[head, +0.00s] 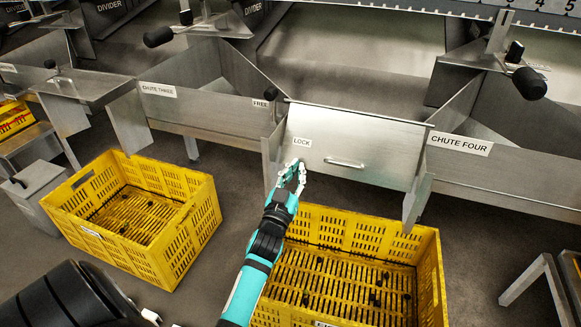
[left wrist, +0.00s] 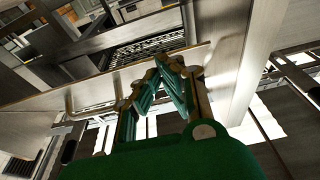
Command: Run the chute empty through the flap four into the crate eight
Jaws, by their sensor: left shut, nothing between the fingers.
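The closed-looking metal flap (head: 375,150) has a bar handle (head: 345,162) and a LOCK label (head: 301,142). The CHUTE FOUR label (head: 459,144) is on the metal wall to its right. A black-knobbed lever (head: 270,93) is at the flap's upper left, near the FREE label (head: 260,104). A yellow crate (head: 428,262) stands below the flap with several dark pieces in it; its label is cut off. My left gripper (head: 293,172) is shut and empty, in front of the flap's lower left, below LOCK. Its fingertips meet in the left wrist view (left wrist: 170,72). My right gripper is out of view.
Another yellow crate (head: 205,200) with dark pieces stands at left, below CHUTE THREE (head: 158,90). Black-knobbed levers (head: 158,37) and (head: 529,84) stick out above the neighbouring chutes. A metal stand (head: 540,270) is at lower right. Bare floor lies between the crates.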

